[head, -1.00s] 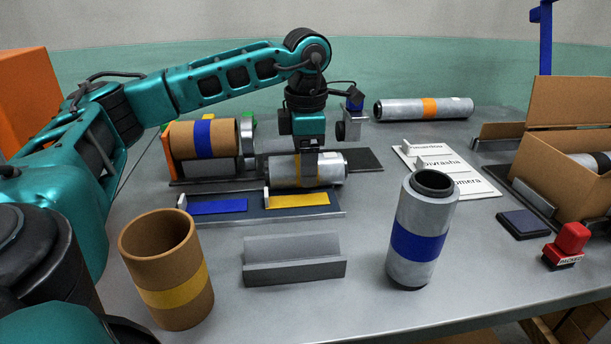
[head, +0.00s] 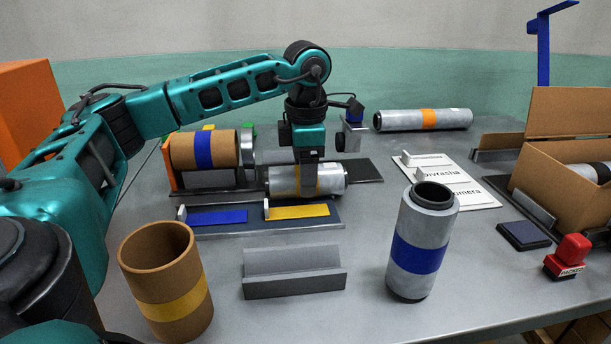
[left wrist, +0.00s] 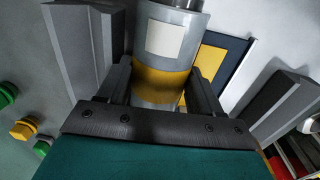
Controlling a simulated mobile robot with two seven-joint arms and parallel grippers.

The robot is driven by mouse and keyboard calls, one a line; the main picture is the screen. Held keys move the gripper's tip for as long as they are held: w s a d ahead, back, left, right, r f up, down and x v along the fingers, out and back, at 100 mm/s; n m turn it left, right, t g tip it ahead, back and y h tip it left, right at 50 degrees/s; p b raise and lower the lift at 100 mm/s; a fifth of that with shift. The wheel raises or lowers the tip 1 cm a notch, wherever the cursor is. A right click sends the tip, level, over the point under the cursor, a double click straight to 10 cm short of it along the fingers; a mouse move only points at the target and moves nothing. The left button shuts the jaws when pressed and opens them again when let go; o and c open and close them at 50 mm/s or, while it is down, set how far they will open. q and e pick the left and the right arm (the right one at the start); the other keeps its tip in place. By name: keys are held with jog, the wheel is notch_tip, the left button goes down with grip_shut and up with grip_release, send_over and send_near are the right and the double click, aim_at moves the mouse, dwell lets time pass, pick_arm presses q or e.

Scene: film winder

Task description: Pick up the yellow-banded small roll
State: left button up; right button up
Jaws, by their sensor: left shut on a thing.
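The yellow-banded small roll (head: 333,180) is a silver cylinder lying on its side behind the yellow pad, beside the winder. My left gripper (head: 308,178) points down over it and is shut on its middle, across the yellow band. In the left wrist view the roll (left wrist: 160,85) sits between the two dark fingers, with its yellow band and a white label showing. Whether it touches the surface below cannot be told. My right gripper is not in view.
The winder holds a blue-banded brown roll (head: 182,150). A grey cradle (head: 293,272), a yellow-banded brown tube (head: 165,285) and an upright blue-banded silver roll (head: 420,245) stand in front. A cardboard box (head: 560,178) is at right.

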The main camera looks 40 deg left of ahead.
pick_arm(q)
notch_tip(320, 180, up, 20)
jog(key=p, duration=0.9)
jog(key=w+a+f+p, duration=0.4)
jog(key=a+f+p, duration=0.2)
jog(key=p, duration=0.7)
jog(key=shift+w+a+f, duration=0.15)
jog(key=shift+a+f, duration=0.15)
jog(key=shift+f, duration=0.2)
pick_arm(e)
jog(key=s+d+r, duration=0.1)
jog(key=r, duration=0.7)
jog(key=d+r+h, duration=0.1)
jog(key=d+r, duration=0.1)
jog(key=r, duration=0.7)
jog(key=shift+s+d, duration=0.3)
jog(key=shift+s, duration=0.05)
pick_arm(q)
jog(key=shift+f, duration=0.15)
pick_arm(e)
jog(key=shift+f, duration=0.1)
